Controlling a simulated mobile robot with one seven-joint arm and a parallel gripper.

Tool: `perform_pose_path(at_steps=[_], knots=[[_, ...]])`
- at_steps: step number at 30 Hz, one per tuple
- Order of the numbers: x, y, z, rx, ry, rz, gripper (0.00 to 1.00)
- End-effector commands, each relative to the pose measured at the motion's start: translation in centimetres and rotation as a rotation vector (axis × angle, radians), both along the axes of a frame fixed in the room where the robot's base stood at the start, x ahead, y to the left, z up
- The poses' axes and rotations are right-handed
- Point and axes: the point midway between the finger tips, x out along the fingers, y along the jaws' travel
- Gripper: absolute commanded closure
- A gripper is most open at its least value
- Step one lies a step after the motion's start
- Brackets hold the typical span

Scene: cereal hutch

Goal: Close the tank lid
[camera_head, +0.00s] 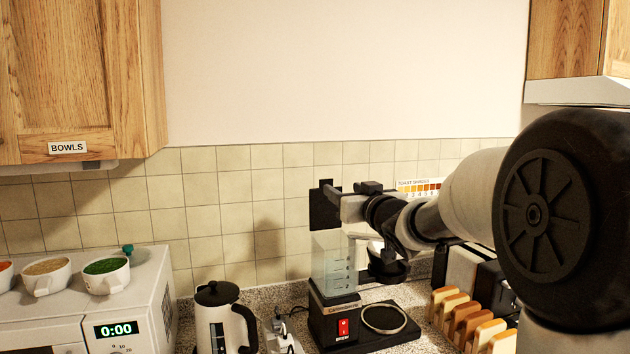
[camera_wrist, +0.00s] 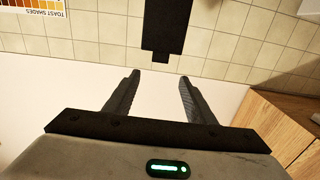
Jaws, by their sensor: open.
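The clear water tank (camera_head: 333,268) stands at the back of the coffee machine (camera_head: 330,322), and level marks show on its wall. Its black lid (camera_head: 323,208) stands raised, upright above the tank. The lid also shows in the wrist view (camera_wrist: 168,25), at the top, beyond the fingertips. My gripper (camera_head: 334,189) is beside the upper part of the lid, over the tank. In the wrist view my gripper (camera_wrist: 159,78) has its two fingers wide apart with nothing between them. Whether a finger touches the lid I cannot tell. My arm comes in from the right and hides part of the machine.
A black-lidded press pot (camera_head: 222,318) stands left of the machine. A microwave (camera_head: 90,300) with bowls on top is at far left. Toast slices in a rack (camera_head: 470,320) and a toaster (camera_head: 465,268) are on the right. A wooden wall cabinet (camera_head: 80,80) hangs at upper left.

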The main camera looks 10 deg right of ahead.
Motion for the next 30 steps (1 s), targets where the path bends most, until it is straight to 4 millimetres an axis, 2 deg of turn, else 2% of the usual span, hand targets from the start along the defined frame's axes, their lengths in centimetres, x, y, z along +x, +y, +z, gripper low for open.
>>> perform_pose_path(at_steps=[1,9,15,21,30], knots=[[1.3,0.3,0.0,0.003,0.001,0.003,0.5],[7.1,1.5,0.0,0.003,0.002,0.001,0.5],[10.7,2.2,0.0,0.001,0.001,0.0,0.5],[12.6,2.5,0.0,0.0,0.001,-0.001,0.5],[13.0,2.6,0.0,-0.001,0.001,-0.002,0.5]])
